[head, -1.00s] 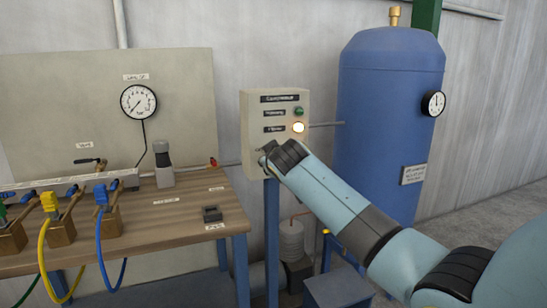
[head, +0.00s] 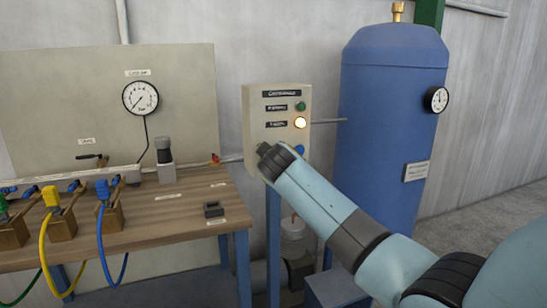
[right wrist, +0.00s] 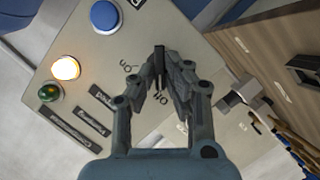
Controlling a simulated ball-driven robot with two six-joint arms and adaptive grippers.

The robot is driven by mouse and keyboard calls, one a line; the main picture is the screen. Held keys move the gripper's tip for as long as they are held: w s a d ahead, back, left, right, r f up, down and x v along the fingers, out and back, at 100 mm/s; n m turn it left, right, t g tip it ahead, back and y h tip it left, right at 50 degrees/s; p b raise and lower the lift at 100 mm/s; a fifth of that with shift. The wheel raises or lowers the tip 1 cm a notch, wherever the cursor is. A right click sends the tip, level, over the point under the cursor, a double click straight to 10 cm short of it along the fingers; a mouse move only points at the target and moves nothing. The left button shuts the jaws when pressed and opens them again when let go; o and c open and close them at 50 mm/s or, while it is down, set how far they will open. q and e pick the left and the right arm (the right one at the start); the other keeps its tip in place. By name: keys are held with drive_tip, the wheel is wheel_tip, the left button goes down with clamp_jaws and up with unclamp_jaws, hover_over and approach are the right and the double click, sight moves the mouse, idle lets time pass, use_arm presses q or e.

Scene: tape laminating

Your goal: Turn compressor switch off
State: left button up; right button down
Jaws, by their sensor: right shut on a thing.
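The compressor control box (head: 254,108) is a beige panel on a blue post. My right arm reaches its lower front and hides the switch there in the head view. In the right wrist view, my right gripper (right wrist: 161,70) is shut on the black switch handle (right wrist: 158,56), with small ON/OFF-style lettering beside it on the panel. The fingers cover part of the switch. A lit warm-white lamp (head: 300,123) glows on the box and also shows in the right wrist view (right wrist: 66,68). My left gripper is not in view.
A green light or button (head: 301,106) and a blue button (right wrist: 104,16) sit on the panel near the switch. The blue tank (head: 385,130) stands right of the box. A wooden workbench (head: 150,228) with valves and hoses lies to the left.

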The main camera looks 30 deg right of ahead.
drive_tip(key=c, duration=1.4)
unclamp_jaws()
drive_tip(key=shift+a, duration=0.1)
drive_tip(key=shift+s, duration=0.1)
drive_tip(key=v, duration=1.1)
drive_tip(key=shift+s+a+r, duration=0.15)
drive_tip(key=shift+s+a, duration=0.05)
drive_tip(key=shift+s, duration=0.1)
